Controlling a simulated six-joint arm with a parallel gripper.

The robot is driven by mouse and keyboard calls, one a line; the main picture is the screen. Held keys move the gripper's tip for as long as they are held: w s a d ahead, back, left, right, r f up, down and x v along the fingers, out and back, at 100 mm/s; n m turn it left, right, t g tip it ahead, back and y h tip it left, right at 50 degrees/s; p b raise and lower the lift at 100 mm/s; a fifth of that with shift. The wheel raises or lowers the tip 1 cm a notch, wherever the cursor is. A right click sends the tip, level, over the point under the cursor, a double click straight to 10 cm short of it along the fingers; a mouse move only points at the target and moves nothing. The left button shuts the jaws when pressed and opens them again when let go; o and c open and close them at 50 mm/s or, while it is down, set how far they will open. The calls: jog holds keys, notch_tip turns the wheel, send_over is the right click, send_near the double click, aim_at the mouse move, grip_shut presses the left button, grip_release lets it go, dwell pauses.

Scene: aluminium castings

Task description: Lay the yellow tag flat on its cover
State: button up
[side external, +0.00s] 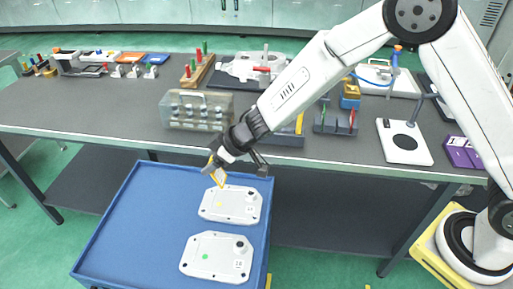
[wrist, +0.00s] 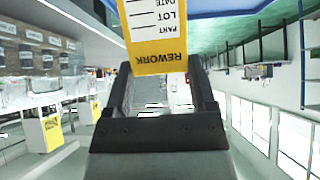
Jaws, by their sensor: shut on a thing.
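My gripper (side external: 217,165) is shut on the yellow tag (side external: 218,178), above the far part of the blue tray. In the wrist view the tag (wrist: 155,35) sticks out past the fingertips (wrist: 160,75). It has a white face with printed lines and a yellow band reading REWORK, upside down. Two white covers lie in the tray, each with a dark round knob. The far cover (side external: 245,196) has a small yellow dot and is just below the tag, apart from it. The near cover (side external: 215,270) has a green dot.
The blue tray (side external: 135,225) is bare on its left side. Behind it is a dark bench (side external: 100,125) with a clear lidded box (side external: 197,110), a wooden rack (side external: 196,75) and a white plate with a black disc (side external: 405,142). The bench's front edge is close to my gripper.

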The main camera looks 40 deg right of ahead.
aim_at(223, 178)
jog(key=shift+f, duration=1.9)
jog(key=shift+f, duration=0.15)
jog(key=shift+f, duration=2.3)
jog(key=o, duration=1.1)
jog(key=shift+v, duration=3.9)
